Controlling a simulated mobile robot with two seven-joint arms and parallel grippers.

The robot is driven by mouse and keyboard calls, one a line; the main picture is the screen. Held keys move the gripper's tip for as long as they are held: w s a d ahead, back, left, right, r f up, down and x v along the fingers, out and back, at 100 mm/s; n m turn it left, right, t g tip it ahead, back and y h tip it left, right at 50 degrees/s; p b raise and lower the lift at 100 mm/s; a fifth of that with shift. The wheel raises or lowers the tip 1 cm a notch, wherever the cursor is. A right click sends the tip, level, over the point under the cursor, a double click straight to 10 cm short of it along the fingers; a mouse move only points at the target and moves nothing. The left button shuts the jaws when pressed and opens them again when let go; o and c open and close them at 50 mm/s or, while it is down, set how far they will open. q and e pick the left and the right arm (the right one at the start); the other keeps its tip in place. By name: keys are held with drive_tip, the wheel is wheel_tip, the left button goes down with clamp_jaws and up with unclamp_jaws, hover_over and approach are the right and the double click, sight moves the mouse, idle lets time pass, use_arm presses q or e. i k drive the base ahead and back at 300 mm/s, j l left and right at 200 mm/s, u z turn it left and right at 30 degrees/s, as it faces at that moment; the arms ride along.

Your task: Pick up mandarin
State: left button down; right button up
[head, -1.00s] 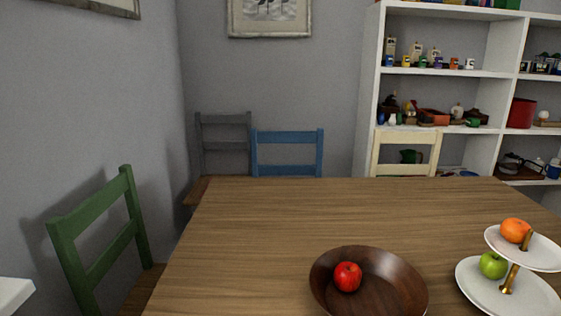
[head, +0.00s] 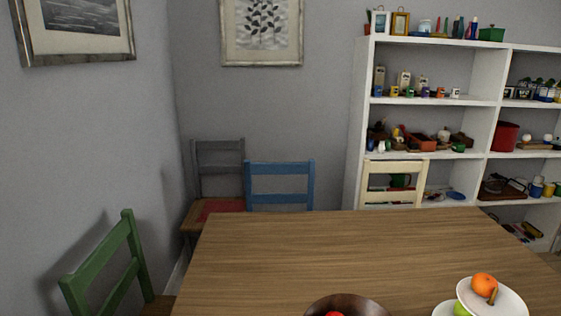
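The mandarin (head: 484,285) is orange and round. It sits on the white upper plate (head: 508,300) of a two-tier stand at the lower right of the head view, beside the stand's gold stem (head: 492,297). A green apple (head: 460,309) shows partly on the lower plate (head: 442,310), cut by the bottom edge. Neither of my grippers is in view.
The wooden table (head: 340,250) fills the lower middle, its far part clear. A dark bowl (head: 366,304) with a red apple (head: 335,314) is cut by the bottom edge. Green (head: 103,265), blue (head: 280,183) and cream (head: 393,184) chairs surround it. White shelves (head: 355,120) stand behind.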

sight(483, 283)
drive_tip(key=z, duration=1.4)
